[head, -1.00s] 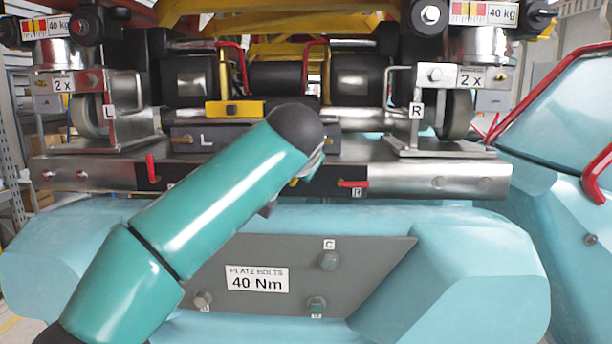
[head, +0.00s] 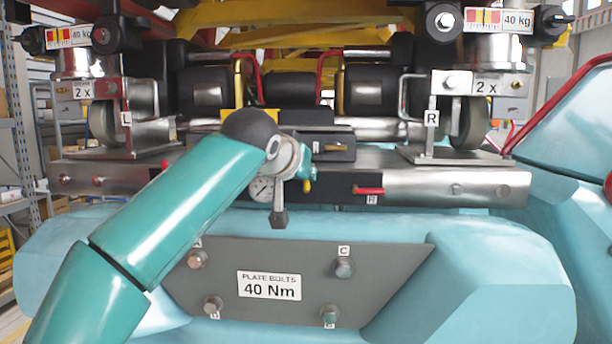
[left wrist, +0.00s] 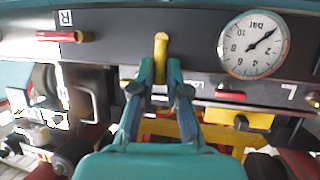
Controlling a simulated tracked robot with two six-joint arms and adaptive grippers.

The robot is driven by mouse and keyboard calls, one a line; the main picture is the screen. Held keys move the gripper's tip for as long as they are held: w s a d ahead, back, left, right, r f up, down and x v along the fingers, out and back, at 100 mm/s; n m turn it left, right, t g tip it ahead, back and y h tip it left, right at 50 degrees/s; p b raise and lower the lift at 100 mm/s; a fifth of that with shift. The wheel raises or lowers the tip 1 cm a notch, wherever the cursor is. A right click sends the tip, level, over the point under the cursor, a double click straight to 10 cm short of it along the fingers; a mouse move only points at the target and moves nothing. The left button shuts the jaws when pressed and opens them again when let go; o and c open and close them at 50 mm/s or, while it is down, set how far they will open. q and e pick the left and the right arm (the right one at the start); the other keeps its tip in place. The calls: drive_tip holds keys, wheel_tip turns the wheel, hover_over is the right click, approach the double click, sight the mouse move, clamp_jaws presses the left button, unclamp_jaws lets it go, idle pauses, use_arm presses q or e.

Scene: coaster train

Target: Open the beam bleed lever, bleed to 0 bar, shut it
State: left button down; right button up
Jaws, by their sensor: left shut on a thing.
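A small yellow lever (left wrist: 160,48), taken as the bleed lever, is on the dark face of the beam (head: 430,186). Its lower end shows in the head view (head: 307,186). My left gripper (left wrist: 160,68) is shut on it, one finger on each side; in the head view the gripper (head: 304,165) is partly hidden by its own wrist. A round white gauge marked bar (left wrist: 253,45) sits beside the lever; it also shows in the head view (head: 262,188). Its needle points up and right in the wrist view, clearly off the scale's ends; the exact value is too small to read.
A red lever (head: 368,191) by label R is right of the gripper. Another red lever (left wrist: 230,96) by label L shows in the wrist view. Below is a grey plate (head: 385,275) with several bolts. Wheel brackets (head: 430,118) stand above the beam.

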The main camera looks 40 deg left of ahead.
use_arm(q)
drive_tip(key=shift+d+f, duration=0.1)
drive_tip(key=shift+f, duration=0.25)
drive_tip(key=c, duration=1.2)
unclamp_jaws()
drive_tip(key=shift+w+r, duration=0.1)
drive_tip(key=shift+r, duration=0.05)
drive_tip(key=shift+r, duration=0.1)
drive_tip(key=shift+s+d+r, duration=0.1)
drive_tip(key=shift+s+r, duration=0.1)
drive_tip(key=shift+s, duration=0.3)
drive_tip(key=v, duration=1)
drive_tip(key=shift+s+d+r, duration=0.1)
drive_tip(key=shift+s+d, duration=0.1)
drive_tip(key=shift+s, duration=0.15)
